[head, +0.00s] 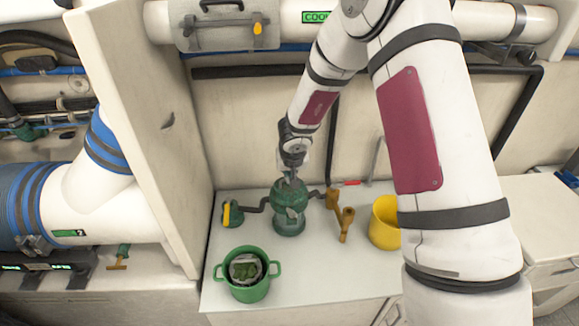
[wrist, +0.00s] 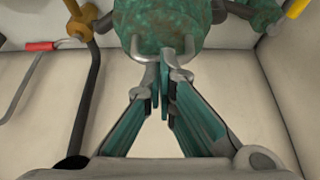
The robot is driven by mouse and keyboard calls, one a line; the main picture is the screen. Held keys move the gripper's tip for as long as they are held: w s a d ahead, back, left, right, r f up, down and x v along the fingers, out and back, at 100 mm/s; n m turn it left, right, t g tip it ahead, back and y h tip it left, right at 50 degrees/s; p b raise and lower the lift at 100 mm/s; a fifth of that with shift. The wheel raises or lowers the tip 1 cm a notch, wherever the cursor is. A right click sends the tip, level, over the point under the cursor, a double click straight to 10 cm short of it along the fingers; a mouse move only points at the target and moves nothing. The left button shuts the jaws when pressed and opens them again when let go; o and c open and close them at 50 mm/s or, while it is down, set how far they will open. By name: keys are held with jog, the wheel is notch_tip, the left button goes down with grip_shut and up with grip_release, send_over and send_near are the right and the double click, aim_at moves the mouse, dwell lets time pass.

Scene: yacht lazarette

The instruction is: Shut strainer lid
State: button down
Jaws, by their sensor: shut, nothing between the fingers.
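The strainer (head: 289,222) is a green body with a clear lower part on the white counter, with pipes on both sides. Its lid (head: 286,190) is mottled green and worn; it also shows at the top of the wrist view (wrist: 165,22) with a metal loop handle (wrist: 140,52) on its near edge. My gripper (head: 290,178) is over the lid in the head view. In the wrist view my gripper (wrist: 164,80) has its fingers together and empty, tips close to the loop. Whether they touch it is unclear. My gripper partly hides the lid, and its exact tilt is hard to tell.
A green two-handled pot (head: 250,291) holding debris stands at the counter's front left. A yellow valve handle (head: 227,213) is left of the strainer, brass fittings (head: 346,220) right of it. A yellow bucket (head: 384,224) stands further right. A white partition (head: 150,110) rises at left.

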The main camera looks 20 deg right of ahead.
dwell(0.3)
jog(key=d+v, duration=0.1)
jog(key=v, duration=1.1)
jog(key=r+t+p, duration=0.1)
jog(key=r+t, duration=0.1)
send_over(282, 189)
jog(key=shift+s+d+g, duration=0.9)
jog(key=shift+s+d, duration=0.3)
jog(key=shift+s, duration=0.05)
jog(key=x, duration=0.7)
jog(key=s+x, duration=0.1)
jog(key=x, duration=0.2)
jog(key=shift+w+d+f, duration=0.1)
jog(key=shift+w+f, duration=0.1)
jog(key=shift+f, duration=0.25)
jog(key=shift+s+f+p, duration=0.2)
jog(key=shift+f+p, duration=0.15)
jog(key=shift+f, duration=0.55)
